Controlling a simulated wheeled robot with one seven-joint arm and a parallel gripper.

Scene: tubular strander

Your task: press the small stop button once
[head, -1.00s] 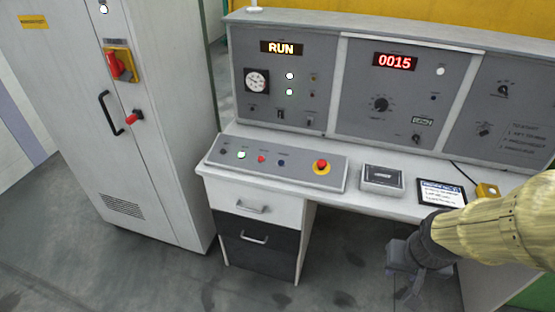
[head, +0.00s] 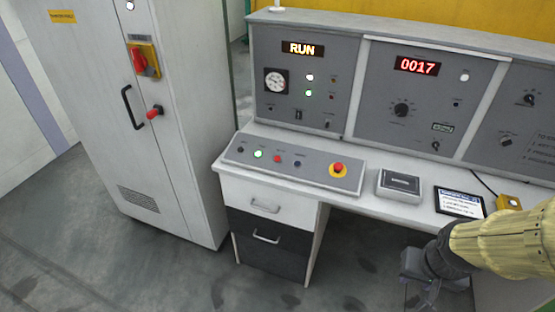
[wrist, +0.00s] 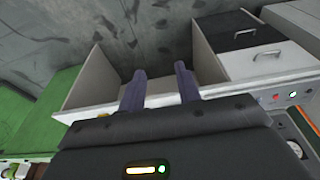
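The small stop button looks to be the small red button (head: 277,158) on the sloped grey button strip (head: 315,173) of the desk. It sits between a lit green button (head: 258,154) and a dark blue one (head: 297,163). A small red button (wrist: 276,97) also shows at the right edge of the wrist view, beside the lit green one. My gripper (head: 420,270) is low in front of the desk at the right, well away from the strip. In the wrist view my gripper (wrist: 160,75) has two dark fingers apart with nothing between them.
A grey box (head: 399,184) and a tablet (head: 460,201) lie on the desktop. The upright panel (head: 300,85) reads RUN and 0017. A tall cabinet (head: 165,120) stands at left.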

